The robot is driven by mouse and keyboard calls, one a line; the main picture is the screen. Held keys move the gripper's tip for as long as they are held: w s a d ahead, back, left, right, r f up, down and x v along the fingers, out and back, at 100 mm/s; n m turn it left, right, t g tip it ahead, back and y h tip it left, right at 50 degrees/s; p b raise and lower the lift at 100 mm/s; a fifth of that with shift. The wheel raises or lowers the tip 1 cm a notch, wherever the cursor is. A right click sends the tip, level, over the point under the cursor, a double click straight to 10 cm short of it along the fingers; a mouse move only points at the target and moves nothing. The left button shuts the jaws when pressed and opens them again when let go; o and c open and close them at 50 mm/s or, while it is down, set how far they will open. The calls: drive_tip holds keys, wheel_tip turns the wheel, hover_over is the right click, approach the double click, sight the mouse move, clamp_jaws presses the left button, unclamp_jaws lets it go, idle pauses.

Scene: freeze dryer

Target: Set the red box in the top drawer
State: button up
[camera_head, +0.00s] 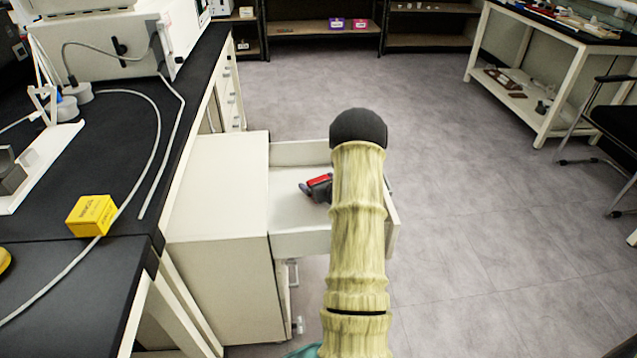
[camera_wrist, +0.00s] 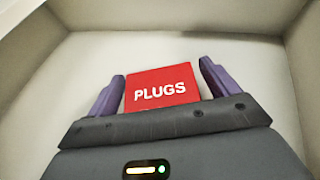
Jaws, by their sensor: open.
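The red box (camera_wrist: 160,87), labelled "PLUGS", is in the open top drawer. In the wrist view it lies between the two purple fingers of my gripper (camera_wrist: 161,84), with gaps on both sides. My gripper is open and down inside the drawer (camera_wrist: 170,45). In the head view only a small part of the red box (camera_head: 319,181) shows beside my gripper (camera_head: 310,187). The pulled-out drawer (camera_head: 300,246) is on a white cabinet, and my arm hides its right part.
The white cabinet (camera_head: 215,200) stands beside a black-topped bench (camera_head: 110,155). A yellow box (camera_head: 91,215) and a grey cable lie on the bench. The floor (camera_head: 470,220) right of the drawer is clear. Another table (camera_head: 555,70) and a chair (camera_head: 610,130) stand at the right.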

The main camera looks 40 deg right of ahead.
drive_tip(key=shift+r, duration=0.15)
drive_tip(key=shift+s+r, duration=0.1)
drive_tip(key=shift+s, duration=0.1)
drive_tip(key=p+v, duration=0.2)
drive_tip(key=v, duration=0.9)
drive_tip(key=shift+s, duration=0.35)
drive_tip(key=shift+a, duration=0.1)
